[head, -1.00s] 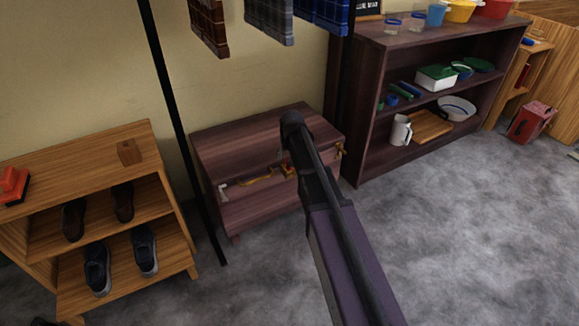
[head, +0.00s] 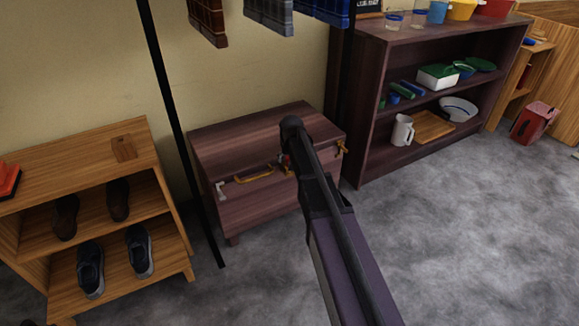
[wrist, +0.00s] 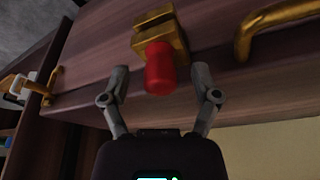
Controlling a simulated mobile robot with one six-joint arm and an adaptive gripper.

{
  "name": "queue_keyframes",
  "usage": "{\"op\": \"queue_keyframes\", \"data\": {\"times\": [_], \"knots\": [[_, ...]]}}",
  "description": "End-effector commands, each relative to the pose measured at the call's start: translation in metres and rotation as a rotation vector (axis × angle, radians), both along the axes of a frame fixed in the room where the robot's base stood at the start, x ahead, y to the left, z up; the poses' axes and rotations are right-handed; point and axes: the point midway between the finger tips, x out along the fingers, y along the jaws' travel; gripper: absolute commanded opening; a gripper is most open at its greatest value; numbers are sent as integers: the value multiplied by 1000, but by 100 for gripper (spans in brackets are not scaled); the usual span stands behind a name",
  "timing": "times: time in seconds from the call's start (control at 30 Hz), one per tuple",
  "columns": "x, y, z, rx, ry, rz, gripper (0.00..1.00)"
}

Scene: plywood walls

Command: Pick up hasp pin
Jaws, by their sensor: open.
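The hasp pin (wrist: 159,68) has a red, rounded head and sits in a brass hasp (wrist: 160,30) on the front of a dark wooden chest (head: 240,130). In the wrist view my gripper (wrist: 160,74) is open, with one grey finger on each side of the red head. There are visible gaps between the head and both fingers. In the head view my arm covers most of the hasp area, and a small bit of red shows just left of the arm.
A brass handle (wrist: 280,20) is beside the hasp on the chest front. A brass latch (head: 342,149) is at the chest's right end. A shoe rack (head: 130,190) stands left, a dark shelf (head: 365,165) right. Grey floor in front is clear.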

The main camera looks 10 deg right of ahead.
Motion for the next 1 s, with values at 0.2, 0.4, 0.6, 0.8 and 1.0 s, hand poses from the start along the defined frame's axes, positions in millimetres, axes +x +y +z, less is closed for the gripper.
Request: {"op": "queue_keyframes", "data": {"times": [0.2, 0.4, 0.6, 0.8, 1.0], "knots": [[0, 0, -1, 0, 0, 0, 79], [0, 0, -1, 0, 0, 0, 79], [0, 0, -1, 0, 0, 0, 79], [0, 1, -1, 0, 0, 1, 20], [0, 1, -1, 0, 0, 1, 0]]}}
